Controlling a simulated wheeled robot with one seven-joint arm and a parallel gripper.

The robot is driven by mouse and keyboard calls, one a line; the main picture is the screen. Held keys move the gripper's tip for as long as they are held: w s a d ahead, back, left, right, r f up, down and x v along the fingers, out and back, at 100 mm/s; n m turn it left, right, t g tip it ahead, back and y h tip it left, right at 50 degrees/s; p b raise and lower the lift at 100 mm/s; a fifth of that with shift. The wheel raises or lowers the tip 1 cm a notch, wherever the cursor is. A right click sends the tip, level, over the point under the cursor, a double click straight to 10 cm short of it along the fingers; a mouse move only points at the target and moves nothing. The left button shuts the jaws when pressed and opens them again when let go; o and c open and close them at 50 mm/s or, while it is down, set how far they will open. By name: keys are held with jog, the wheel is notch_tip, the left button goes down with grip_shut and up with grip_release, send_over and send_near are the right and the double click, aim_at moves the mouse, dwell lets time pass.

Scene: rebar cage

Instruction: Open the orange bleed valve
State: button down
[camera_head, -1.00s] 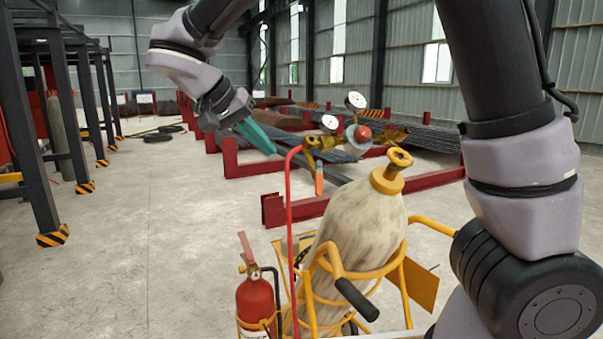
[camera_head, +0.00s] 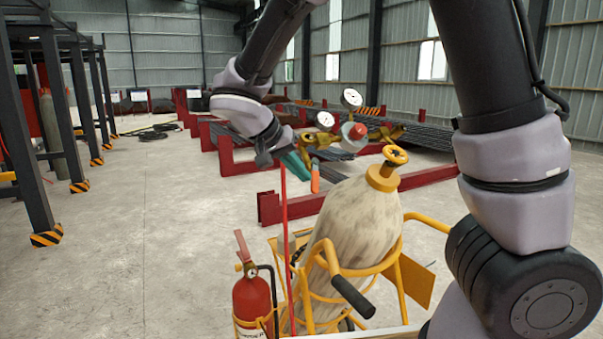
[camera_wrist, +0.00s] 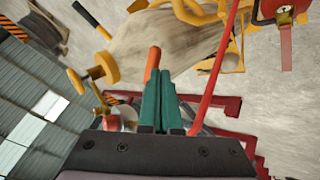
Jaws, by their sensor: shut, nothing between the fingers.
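The orange bleed valve (camera_head: 315,177) is a slim orange lever hanging down from the brass regulator (camera_head: 335,142) with its round gauges. It also shows in the wrist view (camera_wrist: 152,63), just left of the fingertips. My gripper (camera_head: 302,172) has teal fingers, closed together and empty, immediately left of the lever in the head view. In the wrist view my gripper (camera_wrist: 160,75) lies alongside the lever and overlaps part of it. I cannot tell whether they touch. The red hose (camera_head: 285,220) runs down beside the fingers, and its top is hidden behind them.
A worn gas cylinder (camera_head: 355,220) with a yellow valve knob (camera_head: 396,155) leans in a yellow cart (camera_head: 400,262). A fire extinguisher (camera_head: 252,300) hangs at its left. Red rebar racks (camera_head: 270,207) stand behind. The concrete floor at left is clear.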

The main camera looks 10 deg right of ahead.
jog(key=shift+d+f, duration=0.1)
dwell(0.3)
jog(key=shift+s+d+f+n+t+h, duration=0.2)
jog(key=shift+d+n+t+h, duration=0.1)
jog(key=shift+n+t, duration=0.2)
jog(key=shift+s+d+f+n+t+h, duration=0.1)
jog(key=shift+d+f+n+t+h, duration=0.15)
jog(key=shift+n+t, duration=0.2)
jog(key=shift+d+f+t, duration=0.2)
jog(key=shift+d+t, duration=0.05)
jog(key=shift+d, duration=0.1)
jog(key=shift+r, duration=0.1)
